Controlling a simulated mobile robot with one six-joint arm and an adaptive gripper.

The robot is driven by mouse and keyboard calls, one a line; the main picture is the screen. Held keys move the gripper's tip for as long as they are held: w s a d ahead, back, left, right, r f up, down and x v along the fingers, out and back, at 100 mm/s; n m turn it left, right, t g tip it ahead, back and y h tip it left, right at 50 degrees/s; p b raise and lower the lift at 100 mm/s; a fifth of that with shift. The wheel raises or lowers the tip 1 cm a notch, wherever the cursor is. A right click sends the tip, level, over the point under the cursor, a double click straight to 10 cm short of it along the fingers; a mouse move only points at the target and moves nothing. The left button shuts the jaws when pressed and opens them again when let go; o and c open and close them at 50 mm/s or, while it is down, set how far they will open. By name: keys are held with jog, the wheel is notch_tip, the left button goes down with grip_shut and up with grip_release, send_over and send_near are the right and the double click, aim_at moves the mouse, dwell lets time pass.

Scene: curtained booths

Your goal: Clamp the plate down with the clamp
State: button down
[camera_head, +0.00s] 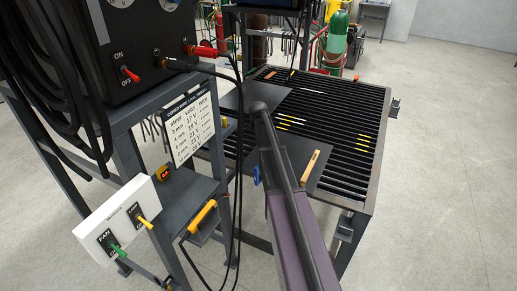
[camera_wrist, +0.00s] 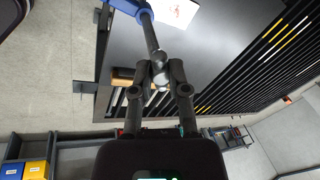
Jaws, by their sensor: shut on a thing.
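My gripper (camera_wrist: 160,78) is shut on the dark bar of the clamp (camera_wrist: 149,30) in the wrist view. The clamp's blue part is at the top left of that view, cut by the frame edge. In the head view a small blue part of the clamp (camera_head: 256,175) shows left of my arm, which hides my gripper. A dark flat plate (camera_head: 292,148) lies on the slatted table, partly behind my arm. Its dark surface (camera_wrist: 205,45) also shows beyond the clamp in the wrist view. Whether the clamp touches the plate cannot be told.
The slatted table (camera_head: 367,150) holds another dark plate (camera_head: 240,98), yellow-marked rods and a wooden-handled tool (camera_head: 310,168). A welding machine (camera_head: 130,45) on a frame and hanging cables stand close on the left. Green cylinders (camera_head: 337,38) stand behind. Floor is clear at right.

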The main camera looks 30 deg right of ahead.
jog(key=m, duration=0.5)
jog(key=shift+a+m, duration=0.1)
jog(key=shift+m, duration=0.3)
jog(key=m, duration=0.6)
jog(key=shift+s, duration=0.1)
jog(key=c, duration=0.5)
grip_release()
jog(key=shift+c, duration=0.2)
jog(key=shift+r, duration=0.1)
jog(key=shift+p+v, duration=1.45)
